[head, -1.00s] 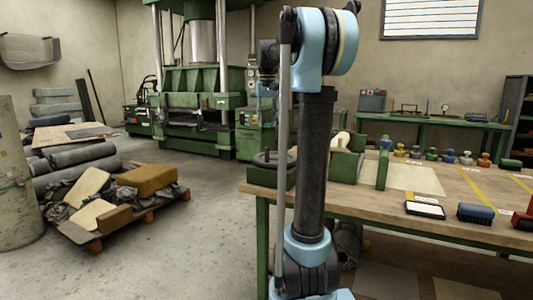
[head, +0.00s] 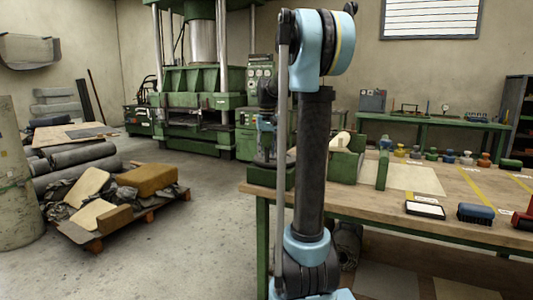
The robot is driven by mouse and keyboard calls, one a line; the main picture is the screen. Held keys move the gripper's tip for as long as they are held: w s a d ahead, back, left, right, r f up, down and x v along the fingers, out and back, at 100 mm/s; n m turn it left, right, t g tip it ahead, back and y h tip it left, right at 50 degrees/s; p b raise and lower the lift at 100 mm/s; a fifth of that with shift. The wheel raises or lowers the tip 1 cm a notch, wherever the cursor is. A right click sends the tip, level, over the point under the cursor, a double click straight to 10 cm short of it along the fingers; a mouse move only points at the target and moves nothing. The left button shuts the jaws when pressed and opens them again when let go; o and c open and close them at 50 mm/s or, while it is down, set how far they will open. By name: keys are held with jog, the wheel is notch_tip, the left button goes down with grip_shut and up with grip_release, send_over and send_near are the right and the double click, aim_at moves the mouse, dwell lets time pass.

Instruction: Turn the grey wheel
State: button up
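The grey wheel (head: 262,163) lies flat on top of a green box (head: 264,177) at the left end of the workbench. Only a dark part of its rim shows; my gripper and arm cover the rest. My gripper (head: 266,152) points straight down over the wheel, its dark fingers small and partly behind my arm's rod. The fingertips are at or very close to the wheel; I cannot tell whether they touch it, or whether they are open or shut.
The wooden workbench (head: 405,205) carries a green roller frame (head: 345,165), several coloured knobs (head: 448,156), a black-framed pad (head: 425,209) and a blue brush (head: 475,213). A loaded pallet (head: 97,243) stands on the floor at left. Floor between pallet and bench is clear.

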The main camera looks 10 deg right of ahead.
grip_shut()
